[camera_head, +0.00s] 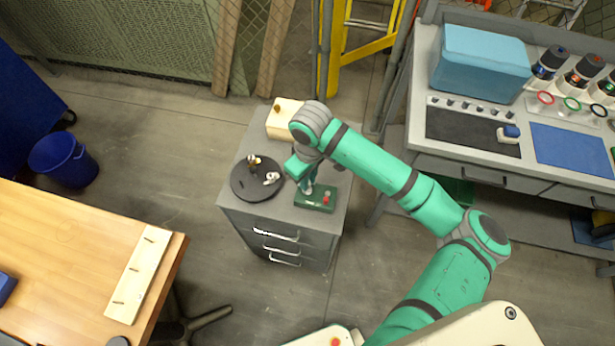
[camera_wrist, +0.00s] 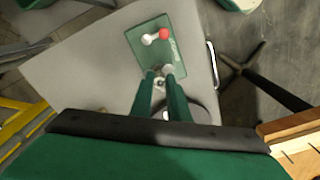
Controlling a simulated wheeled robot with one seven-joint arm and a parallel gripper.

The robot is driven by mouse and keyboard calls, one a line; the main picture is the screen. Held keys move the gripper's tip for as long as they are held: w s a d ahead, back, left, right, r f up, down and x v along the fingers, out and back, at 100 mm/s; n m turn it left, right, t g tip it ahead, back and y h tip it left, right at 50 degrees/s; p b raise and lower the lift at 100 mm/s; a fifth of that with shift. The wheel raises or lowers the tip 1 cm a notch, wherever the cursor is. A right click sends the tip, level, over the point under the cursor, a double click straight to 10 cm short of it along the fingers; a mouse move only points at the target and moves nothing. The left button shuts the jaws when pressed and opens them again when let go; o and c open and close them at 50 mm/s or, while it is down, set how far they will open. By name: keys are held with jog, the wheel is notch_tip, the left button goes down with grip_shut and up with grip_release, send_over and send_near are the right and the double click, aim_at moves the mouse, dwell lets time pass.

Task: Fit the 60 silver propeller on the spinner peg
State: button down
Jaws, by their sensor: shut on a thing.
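My gripper (camera_head: 309,186) is over the top of the grey cabinet, close to the green spinner box (camera_head: 322,206), which has a red knob (camera_head: 326,199). In the wrist view my gripper (camera_wrist: 162,80) is shut on a small silver piece (camera_wrist: 159,83), apparently a silver propeller, mostly hidden by the fingers. The green box (camera_wrist: 140,55) lies just past the fingertips, with its red knob and a white part on top. The peg is not clear behind the fingers, and I cannot tell whether the piece touches it. The number 60 is not readable.
A black round tray (camera_head: 243,187) left of the box holds a pale propeller (camera_head: 272,178) and a brown-gold one (camera_head: 254,161). A cream box (camera_head: 283,122) stands at the cabinet's back. A workbench (camera_head: 430,75) is at right, a wooden table (camera_head: 70,260) at left.

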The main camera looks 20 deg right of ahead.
jog(key=c, duration=2)
grip_release()
jog(key=shift+w, duration=0.1)
jog(key=o, duration=0.4)
jog(key=shift+d, duration=0.2)
jog(key=shift+a, duration=0.2)
jog(key=shift+r, duration=0.1)
jog(key=shift+s+d+r, duration=0.1)
jog(key=shift+s+r, duration=0.05)
jog(key=shift+r, duration=3.5)
jog(key=shift+s+d+r, duration=0.1)
jog(key=shift+r, duration=3.5)
jog(key=shift+s+a, duration=0.1)
